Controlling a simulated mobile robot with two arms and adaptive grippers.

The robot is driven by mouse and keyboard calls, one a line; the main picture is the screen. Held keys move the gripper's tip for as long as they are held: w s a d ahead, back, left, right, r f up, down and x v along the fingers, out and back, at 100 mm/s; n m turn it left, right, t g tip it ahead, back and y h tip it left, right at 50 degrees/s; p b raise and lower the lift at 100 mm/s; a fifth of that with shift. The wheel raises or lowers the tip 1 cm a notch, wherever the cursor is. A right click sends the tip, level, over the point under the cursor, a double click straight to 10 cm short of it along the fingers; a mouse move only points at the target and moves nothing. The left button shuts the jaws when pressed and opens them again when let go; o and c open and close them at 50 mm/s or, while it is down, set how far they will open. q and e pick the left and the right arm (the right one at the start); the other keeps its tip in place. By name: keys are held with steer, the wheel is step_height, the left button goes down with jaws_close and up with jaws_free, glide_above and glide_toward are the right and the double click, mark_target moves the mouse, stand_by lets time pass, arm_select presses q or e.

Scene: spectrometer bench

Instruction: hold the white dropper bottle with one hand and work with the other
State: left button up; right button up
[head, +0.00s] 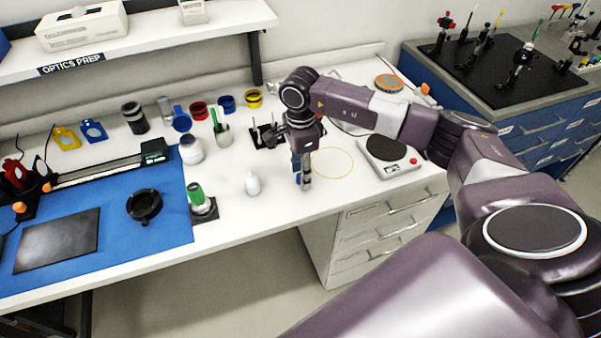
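A small white dropper bottle (253,185) stands upright on the white bench top, near the front edge and right of the blue mat. My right gripper (306,184) points down over the bench a short way to the right of the bottle, apart from it. Its fingers show small and nearly edge-on, so I cannot tell whether they are open or shut. My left gripper is not in view.
A green-capped item (197,198) stands on a dark square base left of the bottle. A white jar (191,150) and a cup with a green-handled tool (222,134) stand behind. A scale (388,156) sits to the right. The bench in front of the bottle is clear.

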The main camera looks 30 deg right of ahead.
steer(key=shift+f, duration=0.4)
steer(key=c, duration=0.8)
steer(key=shift+o, duration=0.2)
steer(key=shift+r, duration=0.1)
steer(key=shift+r, duration=0.5)
step_height(320, 180, up, 19)
steer(key=b, duration=0.4)
